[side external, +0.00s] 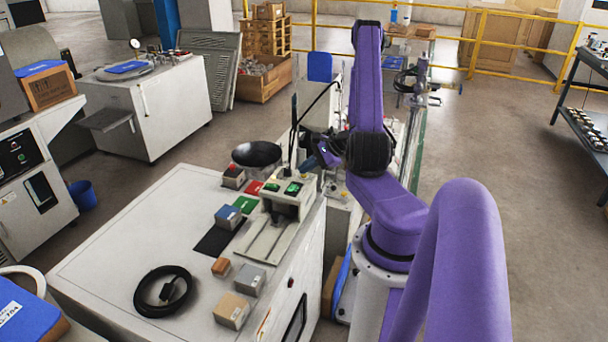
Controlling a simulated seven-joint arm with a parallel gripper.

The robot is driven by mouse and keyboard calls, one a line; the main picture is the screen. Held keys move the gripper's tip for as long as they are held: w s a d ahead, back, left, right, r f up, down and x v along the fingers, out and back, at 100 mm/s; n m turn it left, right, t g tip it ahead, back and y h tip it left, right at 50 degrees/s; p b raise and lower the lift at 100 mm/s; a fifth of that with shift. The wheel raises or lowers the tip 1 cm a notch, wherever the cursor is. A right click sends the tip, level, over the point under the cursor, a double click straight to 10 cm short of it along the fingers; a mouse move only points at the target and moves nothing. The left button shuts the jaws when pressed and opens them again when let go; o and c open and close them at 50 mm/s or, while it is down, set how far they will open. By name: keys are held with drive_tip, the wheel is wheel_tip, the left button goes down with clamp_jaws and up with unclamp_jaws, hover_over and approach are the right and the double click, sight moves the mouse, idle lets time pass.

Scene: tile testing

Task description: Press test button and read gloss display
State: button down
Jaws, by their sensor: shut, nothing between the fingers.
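A grey-and-white tester (283,205) stands at the right edge of the white bench, with a sloped slab in front. Two small green lit displays (292,187) are on its top, too small to read. I cannot make out a separate test button. My gripper (323,152) appears as a small dark end left of the black arm joint, beyond and right of the tester. My arm partly hides it. It looks shut and empty, apart from the tester.
Small blocks (228,217) and coloured tiles (244,204) lie left of the tester. A black cable coil (163,291) lies at the bench's front left. A dark round dish (257,154) and thin upright rods stand behind. The bench's left part is clear.

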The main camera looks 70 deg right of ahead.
sight(307, 175)
drive_tip(key=shift+r, duration=0.75)
drive_tip(key=shift+r, duration=2.5)
